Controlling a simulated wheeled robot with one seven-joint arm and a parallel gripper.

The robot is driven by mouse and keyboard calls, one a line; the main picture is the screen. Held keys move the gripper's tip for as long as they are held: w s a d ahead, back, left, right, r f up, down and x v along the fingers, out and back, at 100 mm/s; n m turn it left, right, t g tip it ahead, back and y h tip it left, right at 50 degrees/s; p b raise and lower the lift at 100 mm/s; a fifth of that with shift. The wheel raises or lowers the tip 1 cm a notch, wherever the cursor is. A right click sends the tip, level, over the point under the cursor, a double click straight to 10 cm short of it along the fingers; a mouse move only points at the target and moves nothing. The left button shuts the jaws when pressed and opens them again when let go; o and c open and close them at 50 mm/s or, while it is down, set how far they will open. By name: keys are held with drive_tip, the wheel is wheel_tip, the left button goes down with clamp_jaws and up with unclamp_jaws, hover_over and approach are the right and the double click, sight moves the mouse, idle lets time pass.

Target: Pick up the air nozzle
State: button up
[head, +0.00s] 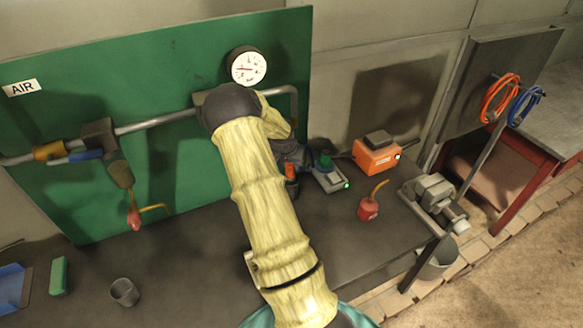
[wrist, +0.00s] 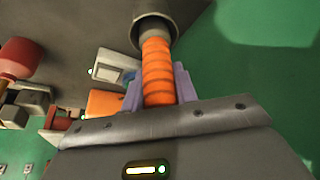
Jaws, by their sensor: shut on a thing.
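In the wrist view, my gripper (wrist: 158,88) has its two purple fingers closed on either side of an orange ribbed handle, which I take to be the air nozzle (wrist: 157,62). The handle's far end goes into the mouth of a dark grey round holder (wrist: 155,22); whether it touches the inside cannot be told. In the head view, a small orange part of the handle (head: 290,171) shows beside the end of my arm, in front of the green panel's right edge. My arm hides most of the gripper there.
A grey charger (head: 330,178), an orange box (head: 377,154) and a red oil can (head: 368,208) stand right of my gripper. The green panel (head: 190,60) carries a pipe (head: 160,121) and a gauge (head: 247,66). A small cup (head: 124,292) stands front left; bench around it is mostly clear.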

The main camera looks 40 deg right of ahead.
wheel_tip(320, 180, up, 11)
drive_tip(key=shift+f+b, duration=0.1)
drive_tip(key=shift+b, duration=0.85)
drive_tip(key=s+a+b, duration=0.2)
drive_tip(key=s+a, duration=0.2)
drive_tip(key=a, duration=0.3)
drive_tip(key=s+a+b, duration=0.2)
drive_tip(key=s+a, duration=0.3)
drive_tip(key=a, duration=0.3)
drive_tip(key=shift+s+a+r, duration=0.2)
drive_tip(key=shift+s, duration=0.05)
drive_tip(key=shift+r, duration=0.1)
wheel_tip(320, 180, up, 10)
drive_tip(key=p, duration=1)
idle(0.4)
idle(0.4)
